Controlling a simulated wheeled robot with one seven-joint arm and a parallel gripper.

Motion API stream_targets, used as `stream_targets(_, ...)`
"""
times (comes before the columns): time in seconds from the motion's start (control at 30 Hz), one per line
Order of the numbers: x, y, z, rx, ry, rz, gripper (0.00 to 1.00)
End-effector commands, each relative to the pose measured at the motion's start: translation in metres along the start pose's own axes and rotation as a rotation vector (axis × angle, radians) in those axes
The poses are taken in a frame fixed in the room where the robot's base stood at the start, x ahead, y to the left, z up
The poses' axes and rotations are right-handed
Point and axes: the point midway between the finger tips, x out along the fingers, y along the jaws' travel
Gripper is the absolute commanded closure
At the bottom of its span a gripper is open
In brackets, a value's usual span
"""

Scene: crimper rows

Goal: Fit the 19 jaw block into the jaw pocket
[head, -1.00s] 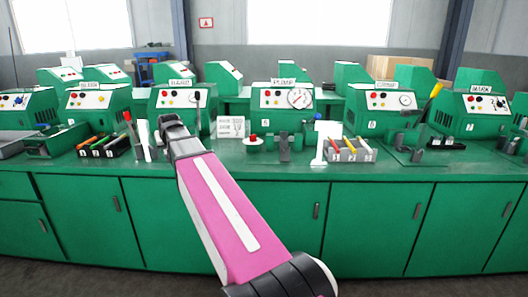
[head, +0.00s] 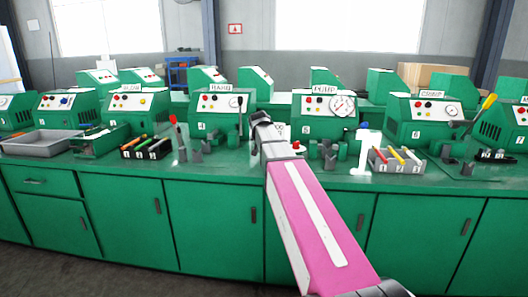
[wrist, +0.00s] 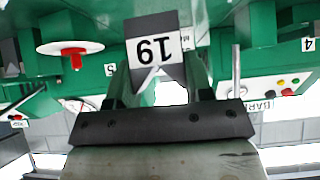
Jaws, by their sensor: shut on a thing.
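The 19 jaw block (wrist: 152,52) is a dark block with a white label reading 19, which appears upside down in the wrist view. My gripper (wrist: 158,75) is shut on it, with one finger on each side. There the block is hidden or too small to make out. I cannot tell which grey fixture on the bench is the jaw pocket.
Green machines (head: 219,117) line the back of the bench (head: 215,168). Right of my gripper stand a red-topped part (head: 298,147), a white stand (head: 366,150) and a tray of coloured handles (head: 397,160). Left are a handle rack (head: 146,147) and a grey tray (head: 42,143).

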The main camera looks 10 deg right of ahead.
Motion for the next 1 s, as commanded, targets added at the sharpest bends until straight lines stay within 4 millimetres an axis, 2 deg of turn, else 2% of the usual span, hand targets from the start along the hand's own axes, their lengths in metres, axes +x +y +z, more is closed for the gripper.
stream_targets(0.03, 0.013, -0.001, -0.006, 0.000, 0.000, 0.001, 0.91)
stream_targets(0.2, 0.034, -0.002, -0.010, -0.001, 0.001, 0.000, 0.91)
stream_targets(0.37, 0.040, -0.001, -0.009, -0.001, 0.001, -0.001, 0.91)
stream_targets(0.7, 0.066, -0.001, 0.018, -0.002, -0.001, -0.001, 0.91)
stream_targets(1.0, 0.067, -0.001, 0.019, -0.001, 0.001, -0.001, 0.91)
